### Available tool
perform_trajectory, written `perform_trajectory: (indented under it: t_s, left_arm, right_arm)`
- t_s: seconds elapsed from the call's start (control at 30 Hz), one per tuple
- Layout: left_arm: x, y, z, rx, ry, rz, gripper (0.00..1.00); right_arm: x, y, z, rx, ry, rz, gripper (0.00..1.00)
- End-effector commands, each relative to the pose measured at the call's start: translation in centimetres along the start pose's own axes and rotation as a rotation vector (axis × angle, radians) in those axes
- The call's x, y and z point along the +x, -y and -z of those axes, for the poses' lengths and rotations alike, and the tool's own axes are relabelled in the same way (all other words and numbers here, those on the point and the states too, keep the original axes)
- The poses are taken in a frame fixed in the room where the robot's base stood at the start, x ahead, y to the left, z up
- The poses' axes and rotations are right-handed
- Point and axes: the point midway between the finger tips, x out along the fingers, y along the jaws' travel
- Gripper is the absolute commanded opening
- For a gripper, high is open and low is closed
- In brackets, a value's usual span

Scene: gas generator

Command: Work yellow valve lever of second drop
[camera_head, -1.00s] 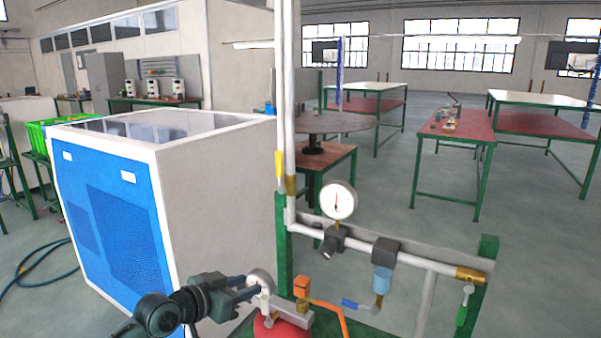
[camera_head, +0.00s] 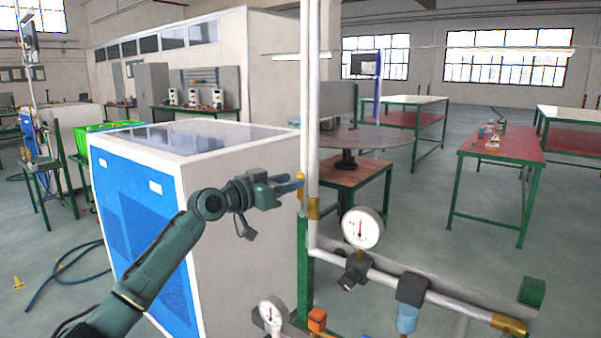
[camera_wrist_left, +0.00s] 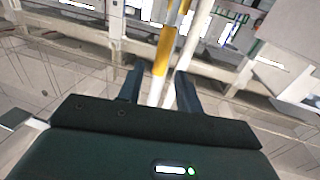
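A yellow valve lever (camera_head: 301,184) stands upright along a white vertical pipe (camera_head: 313,120), just above a brass fitting (camera_head: 314,208). My left gripper (camera_head: 292,186) points right at the lever, its fingertips next to it. In the left wrist view, the yellow lever (camera_wrist_left: 163,52) lies ahead, in line with the gap between the parted fingers (camera_wrist_left: 160,88). The fingers are open, with space on both sides of the lever. I cannot tell whether the fingertips reach past it or touch it. My right gripper is not in view.
A dial gauge (camera_head: 362,227) and a blue-bowled filter (camera_head: 407,316) sit on the sloping pipe at lower right. Another gauge (camera_head: 272,312) is below the gripper. A blue and white cabinet (camera_head: 240,200) stands close behind my left arm.

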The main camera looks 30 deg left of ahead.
Motion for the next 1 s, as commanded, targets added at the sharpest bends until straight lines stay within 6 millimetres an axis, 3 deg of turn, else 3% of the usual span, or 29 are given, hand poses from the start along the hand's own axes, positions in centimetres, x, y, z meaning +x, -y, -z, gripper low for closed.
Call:
perform_trajectory:
  t_s: [0.23,0.63,1.0]
  left_arm:
    - [3.5,0.0,0.1,-0.003,0.0,0.0,0.35]
    - [4.2,-0.1,-0.1,0.0,0.001,0.0,0.35]
    - [4.2,0.0,-0.1,0.0,0.001,0.0,0.06]
  right_arm:
    - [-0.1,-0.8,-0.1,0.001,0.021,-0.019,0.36]
    - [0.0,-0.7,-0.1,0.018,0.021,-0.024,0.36]
    - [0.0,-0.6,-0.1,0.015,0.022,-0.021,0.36]
